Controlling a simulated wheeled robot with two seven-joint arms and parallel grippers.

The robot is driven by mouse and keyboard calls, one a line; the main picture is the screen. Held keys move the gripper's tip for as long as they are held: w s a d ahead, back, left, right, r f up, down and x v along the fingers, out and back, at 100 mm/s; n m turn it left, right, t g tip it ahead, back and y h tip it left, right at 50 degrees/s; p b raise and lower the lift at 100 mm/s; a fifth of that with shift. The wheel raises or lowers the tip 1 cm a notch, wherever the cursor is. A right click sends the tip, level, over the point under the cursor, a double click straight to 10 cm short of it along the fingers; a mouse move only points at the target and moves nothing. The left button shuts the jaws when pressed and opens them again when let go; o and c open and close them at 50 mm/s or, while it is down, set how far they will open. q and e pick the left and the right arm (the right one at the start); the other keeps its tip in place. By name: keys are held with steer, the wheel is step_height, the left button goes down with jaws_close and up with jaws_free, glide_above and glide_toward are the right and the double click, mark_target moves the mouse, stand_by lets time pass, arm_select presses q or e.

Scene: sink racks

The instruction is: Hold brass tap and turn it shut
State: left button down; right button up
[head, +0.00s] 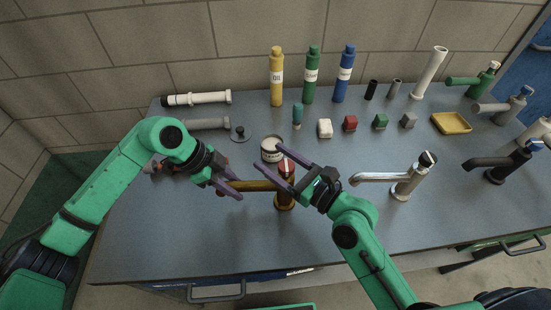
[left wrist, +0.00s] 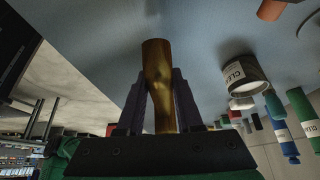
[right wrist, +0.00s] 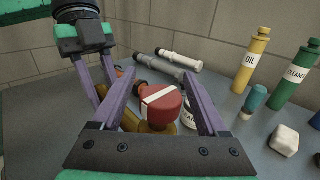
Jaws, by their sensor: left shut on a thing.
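The brass tap (head: 284,202) stands upright on the grey counter, with its spout pointing left. Its red handle (head: 287,166) has a white stripe and also shows in the right wrist view (right wrist: 165,110). My left gripper (head: 236,187) is shut on the spout; in the left wrist view the brass spout (left wrist: 157,75) lies between its two fingers. My right gripper (head: 284,157) is open, with its fingers on either side of the red handle. In the right wrist view a gap shows between the handle and the fingers, and part of the brass body is hidden below the handle.
A white labelled tin (head: 271,149) stands close behind the brass tap. A chrome tap (head: 402,185) stands to the right, and a black tap (head: 500,170) farther right. Bottles, small blocks and a yellow tray (head: 451,123) are along the back. The counter's front left is clear.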

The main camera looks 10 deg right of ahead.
mark_target(293, 172)
steer(key=shift+s+d, duration=0.1)
steer(key=v, duration=0.7)
steer(key=shift+s+d, duration=0.1)
arm_select(q)
steer(key=shift+c, duration=2.4)
jaws_free()
steer(key=v, duration=1.2)
steer(key=shift+r, duration=0.1)
arm_select(e)
steer(key=shift+r, duration=0.1)
